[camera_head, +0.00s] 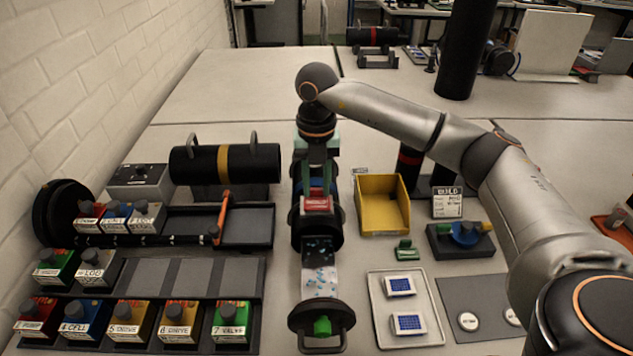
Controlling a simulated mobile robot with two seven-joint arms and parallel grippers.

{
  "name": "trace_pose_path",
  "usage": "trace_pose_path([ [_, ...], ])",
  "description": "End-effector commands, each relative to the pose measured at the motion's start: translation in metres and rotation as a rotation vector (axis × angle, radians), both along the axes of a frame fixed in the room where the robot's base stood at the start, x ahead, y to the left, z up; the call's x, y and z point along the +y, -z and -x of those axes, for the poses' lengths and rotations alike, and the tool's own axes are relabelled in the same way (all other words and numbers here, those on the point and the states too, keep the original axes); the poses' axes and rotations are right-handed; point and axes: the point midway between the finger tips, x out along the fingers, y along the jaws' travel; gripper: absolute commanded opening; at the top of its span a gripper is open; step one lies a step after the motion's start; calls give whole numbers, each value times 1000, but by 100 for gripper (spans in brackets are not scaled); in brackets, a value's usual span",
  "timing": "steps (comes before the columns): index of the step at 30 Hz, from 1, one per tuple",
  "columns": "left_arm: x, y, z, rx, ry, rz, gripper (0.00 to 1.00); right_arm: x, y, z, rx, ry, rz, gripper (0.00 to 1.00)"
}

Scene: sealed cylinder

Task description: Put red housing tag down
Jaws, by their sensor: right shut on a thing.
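The red housing tag (318,204) is a small red block with pale lettering, in the middle of the view. My right gripper (317,190) reaches down from above with its pale green fingers and is shut on the tag. The tag is just above or against a dark cylindrical assembly (304,236); I cannot tell whether it touches. The gripper hides part of what lies behind the tag. My left gripper does not show.
A black cylinder with a yellow band (222,164) lies at the left. Racks of labelled coloured modules (126,332) stand at front left. A yellow bin (383,204), a tray with two blue-panelled pieces (377,290) and a green clip (404,250) stand to the right.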

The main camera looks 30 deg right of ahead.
Motion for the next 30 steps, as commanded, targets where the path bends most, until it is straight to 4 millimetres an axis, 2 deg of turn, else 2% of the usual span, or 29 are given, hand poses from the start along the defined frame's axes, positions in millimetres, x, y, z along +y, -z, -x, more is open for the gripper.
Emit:
trace_pose_path([
  [7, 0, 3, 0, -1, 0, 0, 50, 0, 4, 0, 0, 0, 0, 0],
  [8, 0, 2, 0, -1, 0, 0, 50, 0, 3, 0, 0, 0, 0, 36],
  [15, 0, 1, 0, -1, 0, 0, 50, 0, 2, 0, 0, 1, 0, 63],
  [23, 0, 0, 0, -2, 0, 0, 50, 0, 1, 0, -1, 1, 1, 63],
  [26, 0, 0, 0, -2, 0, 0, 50, 0, -5, 0, -2, 1, 0, 63],
  [30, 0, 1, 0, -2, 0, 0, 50, 0, -27, -1, -6, 1, -1, 63],
])
